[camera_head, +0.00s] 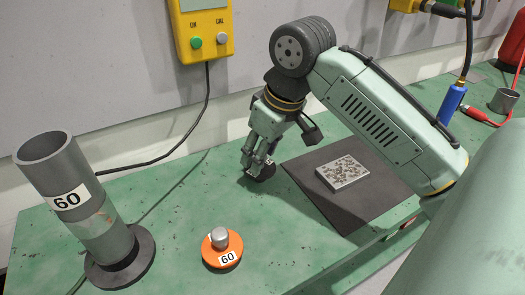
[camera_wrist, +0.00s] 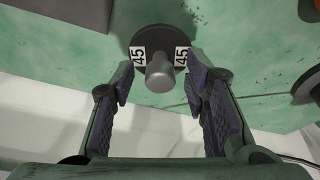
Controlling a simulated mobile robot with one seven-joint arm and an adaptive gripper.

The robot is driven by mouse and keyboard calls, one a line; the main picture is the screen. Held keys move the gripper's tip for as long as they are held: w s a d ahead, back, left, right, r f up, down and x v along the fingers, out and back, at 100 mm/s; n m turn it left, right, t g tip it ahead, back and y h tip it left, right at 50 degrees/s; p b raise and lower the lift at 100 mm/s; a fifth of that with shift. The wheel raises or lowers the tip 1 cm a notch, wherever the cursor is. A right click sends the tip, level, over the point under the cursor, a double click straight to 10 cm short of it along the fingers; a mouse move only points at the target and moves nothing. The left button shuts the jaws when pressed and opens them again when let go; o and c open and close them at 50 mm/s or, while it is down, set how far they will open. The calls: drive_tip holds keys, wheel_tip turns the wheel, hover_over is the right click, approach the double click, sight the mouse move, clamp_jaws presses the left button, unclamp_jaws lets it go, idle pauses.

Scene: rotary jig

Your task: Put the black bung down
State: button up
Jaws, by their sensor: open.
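The black bung (camera_wrist: 160,47) stands on the green bench in the wrist view, a dark disc with a grey knob and two "45" labels. In the head view the black bung (camera_head: 262,172) is partly hidden under my fingers. My gripper (camera_head: 258,158) is just above it, pointing down. In the wrist view the two purple-padded fingers of my gripper (camera_wrist: 158,88) are spread on either side of the grey knob, with gaps between pads and knob.
An orange bung (camera_head: 213,252) labelled 60 sits at the front. A grey tube (camera_head: 105,235) labelled 60 stands at left on a dark round base. A dark mat (camera_head: 350,207) with a speckled block (camera_head: 342,172) lies right. A yellow control box (camera_head: 203,32) hangs on the wall.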

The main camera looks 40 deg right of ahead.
drive_tip(key=b+v, duration=0.1)
drive_tip(key=v, duration=1.1)
drive_tip(key=shift+r, duration=0.15)
